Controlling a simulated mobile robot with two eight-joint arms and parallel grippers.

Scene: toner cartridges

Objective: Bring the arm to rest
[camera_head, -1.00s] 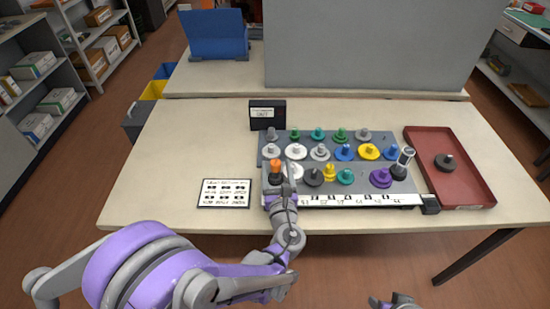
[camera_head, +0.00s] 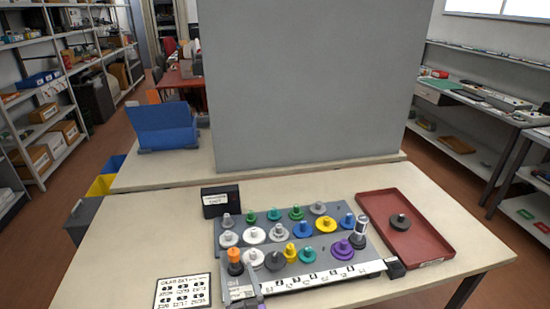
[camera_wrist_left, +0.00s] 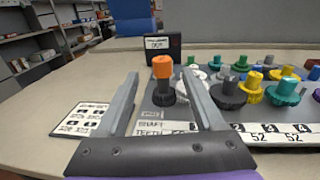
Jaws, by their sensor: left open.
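My left gripper (camera_head: 245,294) shows at the bottom edge of the head view, at the near left corner of the grey board (camera_head: 311,267). In the left wrist view its two fingers (camera_wrist_left: 161,76) are spread apart with nothing held. A dark piece with an orange top (camera_head: 234,262) stands upright on the board just beyond the gripper. In the left wrist view this orange-topped piece (camera_wrist_left: 163,68) appears between the fingertips, farther off. Most of my left arm is out of the head view. My right gripper is not in view.
Several coloured gears stand on the board, with a purple one (camera_head: 343,247) at the right. A red tray (camera_head: 430,243) holds a dark round part (camera_head: 400,221). A black labelled box (camera_head: 220,200) stands behind the board. A printed card (camera_head: 183,292) lies left.

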